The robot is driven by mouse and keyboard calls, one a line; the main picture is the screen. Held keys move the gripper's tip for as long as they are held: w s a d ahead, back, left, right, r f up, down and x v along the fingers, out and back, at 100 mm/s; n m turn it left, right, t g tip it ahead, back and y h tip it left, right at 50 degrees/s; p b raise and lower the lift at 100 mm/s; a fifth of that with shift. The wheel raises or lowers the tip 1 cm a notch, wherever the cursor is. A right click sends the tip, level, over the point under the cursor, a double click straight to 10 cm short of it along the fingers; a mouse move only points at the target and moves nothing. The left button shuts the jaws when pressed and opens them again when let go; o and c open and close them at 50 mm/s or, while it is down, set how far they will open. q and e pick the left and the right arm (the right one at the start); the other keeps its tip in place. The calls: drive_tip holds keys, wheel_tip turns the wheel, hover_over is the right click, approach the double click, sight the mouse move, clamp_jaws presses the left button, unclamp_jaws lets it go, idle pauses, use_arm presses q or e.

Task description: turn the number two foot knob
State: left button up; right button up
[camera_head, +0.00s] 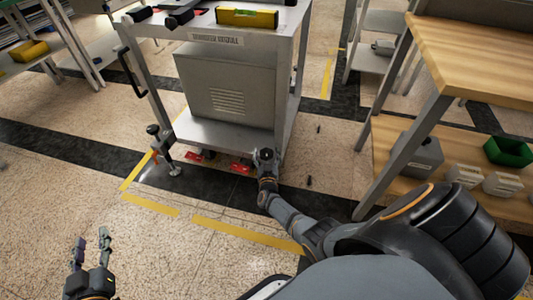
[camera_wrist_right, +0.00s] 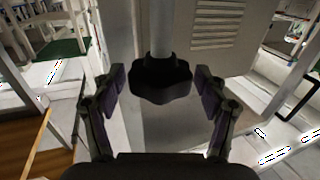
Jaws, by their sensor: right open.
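A black lobed knob (camera_wrist_right: 161,82) on a pale metal rod shows in the right wrist view. No number on it can be read. My right gripper (camera_head: 266,156) is at the cart's near right corner in the head view and covers the foot there. In the wrist view its fingers are open, one on each side of the knob, with a gap on both sides. Another foot with a dark knob (camera_head: 153,130) stands at the cart's left corner. My left gripper (camera_head: 92,242) is open and empty at the lower left, above the floor.
The grey cart (camera_head: 222,137) carries a large grey box (camera_head: 225,85) and, on top, a yellow level (camera_head: 247,17). Red pedals (camera_head: 240,167) sit low at its front. A wooden bench (camera_head: 480,60) stands at the right. The floor left of the cart is clear.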

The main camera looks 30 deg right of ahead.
drive_tip(key=v, duration=1.2)
